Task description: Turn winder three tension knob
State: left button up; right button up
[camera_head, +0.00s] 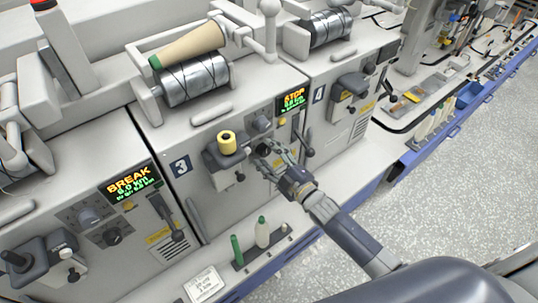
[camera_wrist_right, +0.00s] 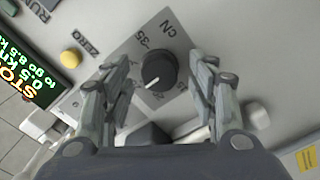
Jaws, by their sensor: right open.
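Winder three carries a dark "3" plate (camera_head: 181,166) on its grey front in the head view. Its black tension knob (camera_wrist_right: 158,70) shows in the wrist view on a grey dial plate marked cN, with a white pointer line towards the lower left. My right gripper (camera_head: 268,154) is at the panel in the head view and largely covers the knob there. In the wrist view its two open fingers (camera_wrist_right: 162,88) stand on either side of the knob, with gaps on both sides. My left gripper is not in view.
A STOP display (camera_head: 292,101) and a yellow button (camera_wrist_right: 71,58) are near the knob. A lever (camera_head: 308,142) is to the right.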

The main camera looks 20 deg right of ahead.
jog(key=shift+c, duration=1.1)
jog(key=c, duration=0.8)
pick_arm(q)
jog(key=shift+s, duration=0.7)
pick_arm(e)
jog(key=shift+c, duration=0.2)
jog(key=shift+m, duration=0.3)
jog(key=m+p, duration=0.1)
jog(key=m, duration=0.3)
jog(key=shift+r, duration=0.1)
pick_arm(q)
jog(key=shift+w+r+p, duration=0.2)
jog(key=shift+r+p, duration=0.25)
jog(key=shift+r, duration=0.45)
pick_arm(e)
jog(key=m, duration=0.5)
